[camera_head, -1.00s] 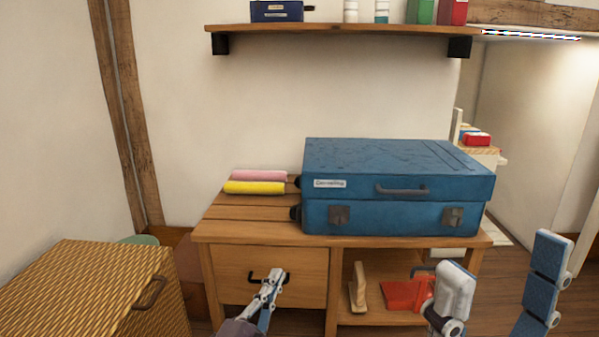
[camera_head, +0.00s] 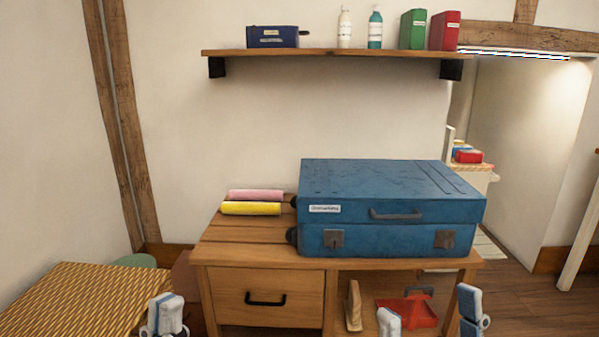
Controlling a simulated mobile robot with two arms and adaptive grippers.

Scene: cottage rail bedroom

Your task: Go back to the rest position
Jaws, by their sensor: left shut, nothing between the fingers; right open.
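My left gripper (camera_head: 166,315) shows at the bottom edge, left of the wooden cabinet's drawer (camera_head: 265,297). It is shut and empty, with only its upper end in view. My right gripper (camera_head: 430,314) shows at the bottom edge, its two fingers apart with nothing between them. It is in front of the cabinet's open compartment. The rest of both arms is out of view.
A blue suitcase (camera_head: 390,195) lies closed on the cabinet top (camera_head: 240,248), beside yellow (camera_head: 250,208) and pink rolls (camera_head: 255,195). A red caddy (camera_head: 408,313) and a wooden piece (camera_head: 353,305) sit in the compartment. A wicker chest (camera_head: 70,300) stands at the left.

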